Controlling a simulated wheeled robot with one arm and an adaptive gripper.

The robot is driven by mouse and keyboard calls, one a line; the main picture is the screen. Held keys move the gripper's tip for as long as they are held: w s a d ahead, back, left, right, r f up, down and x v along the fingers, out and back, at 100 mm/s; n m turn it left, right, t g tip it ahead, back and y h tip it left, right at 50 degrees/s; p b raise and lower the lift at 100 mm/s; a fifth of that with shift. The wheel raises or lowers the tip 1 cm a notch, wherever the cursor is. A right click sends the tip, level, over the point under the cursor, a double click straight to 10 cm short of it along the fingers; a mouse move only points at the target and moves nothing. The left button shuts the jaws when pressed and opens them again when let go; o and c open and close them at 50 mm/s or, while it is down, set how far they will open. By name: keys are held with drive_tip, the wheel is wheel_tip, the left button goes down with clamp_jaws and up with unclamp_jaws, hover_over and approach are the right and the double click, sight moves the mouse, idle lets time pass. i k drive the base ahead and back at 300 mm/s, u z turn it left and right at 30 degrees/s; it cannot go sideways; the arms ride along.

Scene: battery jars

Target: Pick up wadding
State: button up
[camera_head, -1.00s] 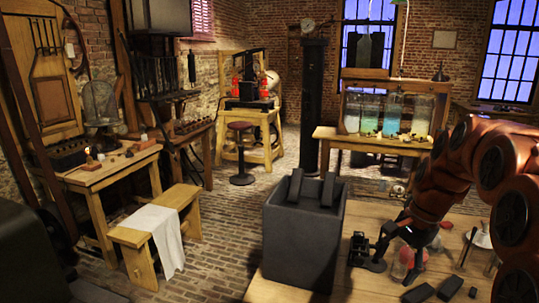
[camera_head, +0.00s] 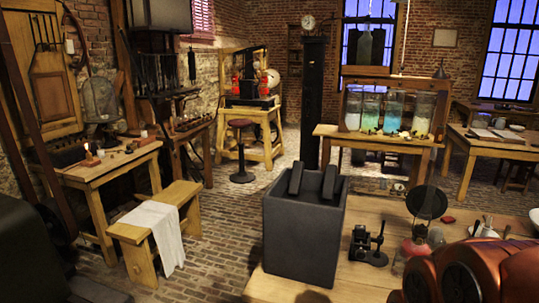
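I cannot pick out any wadding for certain in the head view. A red rounded object (camera_head: 415,248) sits on the near wooden table (camera_head: 352,215), beside a small black instrument (camera_head: 368,244). A dark round disc (camera_head: 426,202) stands upright just behind them. My orange-red arm fills the lower right corner and hides that part of the table. My gripper is not visible, so what it holds does not show.
A large dark open box (camera_head: 300,240) stands at the table's left side. Glass jars (camera_head: 395,110) with pale contents stand on a table behind. A white cloth (camera_head: 160,225) hangs over a bench.

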sight(436, 235)
drive_tip(key=z, duration=1.45)
drive_tip(key=k, duration=0.55)
drive_tip(key=z, duration=0.4)
drive_tip(key=i, duration=0.85)
drive_tip(key=u, duration=1.35)
drive_tip(key=i, duration=0.75)
drive_tip(key=u, duration=0.85)
